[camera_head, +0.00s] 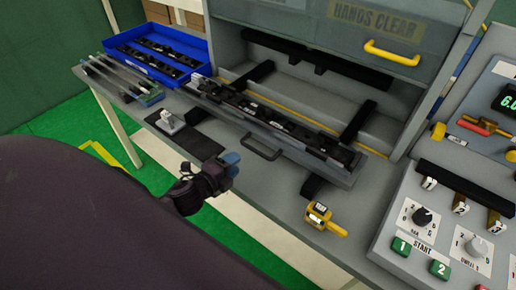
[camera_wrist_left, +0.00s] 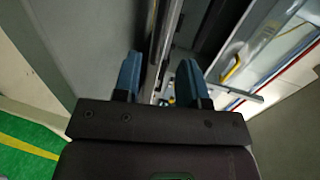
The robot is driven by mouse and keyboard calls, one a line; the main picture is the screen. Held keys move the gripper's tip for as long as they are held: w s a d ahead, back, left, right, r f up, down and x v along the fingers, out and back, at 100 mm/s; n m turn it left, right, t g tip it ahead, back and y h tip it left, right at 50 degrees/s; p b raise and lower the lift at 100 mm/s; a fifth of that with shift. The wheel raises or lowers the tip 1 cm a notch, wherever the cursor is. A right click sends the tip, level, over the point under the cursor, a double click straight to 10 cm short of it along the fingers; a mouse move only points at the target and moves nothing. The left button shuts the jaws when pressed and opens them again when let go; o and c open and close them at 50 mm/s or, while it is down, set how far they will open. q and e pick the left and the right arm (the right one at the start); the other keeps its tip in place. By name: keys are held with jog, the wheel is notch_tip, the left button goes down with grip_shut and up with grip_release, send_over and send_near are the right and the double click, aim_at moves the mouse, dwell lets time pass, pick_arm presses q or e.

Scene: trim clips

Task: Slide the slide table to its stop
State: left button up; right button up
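The slide table (camera_head: 343,178) is a long grey tray carrying dark trim parts, with a dark pull handle (camera_head: 262,148) on its front face. In the head view it sits at the front of the grey press housing, part-way out on dark rails. My left gripper (camera_head: 230,164), with blue fingertips, is in front of the slide table, just below and left of the handle, and looks apart from it. In the left wrist view its two blue fingers (camera_wrist_left: 161,82) stand apart with nothing held between them. My right gripper is not in view.
A blue bin (camera_head: 160,50) of dark parts stands at the back left. A control panel (camera_head: 440,220) with knobs and green buttons is at the right. A raised guard with a yellow handle (camera_head: 392,52) hangs above.

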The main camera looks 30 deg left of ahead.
aim_at(254, 150)
pick_arm(q)
jog(key=b+x, duration=0.2)
jog(key=x, duration=0.7)
jog(key=shift+w+d+b, duration=0.1)
jog(key=shift+w+b, duration=0.2)
jog(key=shift+w, duration=0.05)
grip_shut()
